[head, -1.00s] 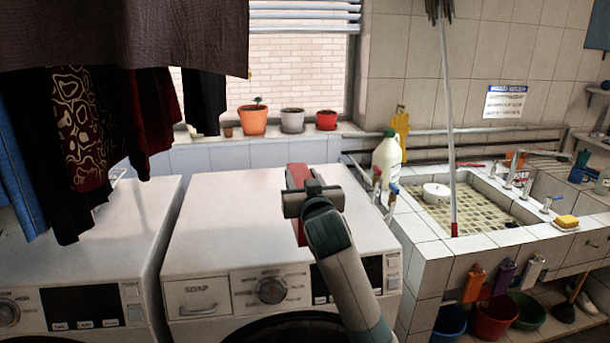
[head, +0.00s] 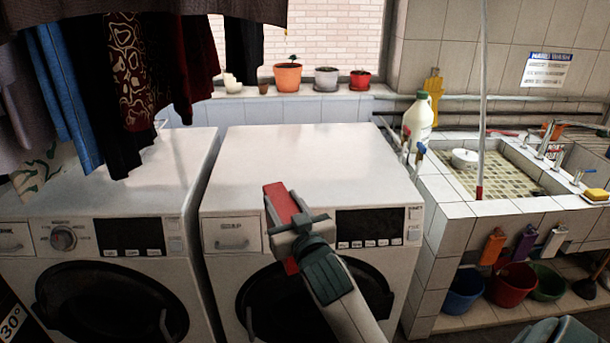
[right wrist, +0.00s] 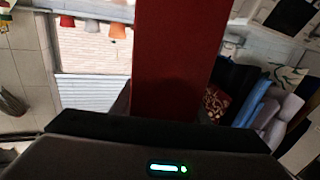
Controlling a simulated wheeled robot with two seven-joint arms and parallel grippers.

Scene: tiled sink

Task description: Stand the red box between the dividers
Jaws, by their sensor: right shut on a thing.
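My right gripper (head: 298,224) is shut on the red box (head: 281,202), in front of the right-hand washing machine in the head view. The box is long and slim and leans to the upper left, with a small red part showing below the gripper. In the right wrist view the red box (right wrist: 173,58) rises from behind the dark gripper body and fills the middle. I cannot make out any dividers in these views.
The right washing machine (head: 315,160) has a clear white top. Dark clothes (head: 130,80) hang at upper left. A white jug (head: 419,120) stands by the tiled sink (head: 505,208). Orange (head: 492,246), purple (head: 525,243) and white (head: 554,241) containers are on the sink's front, above buckets.

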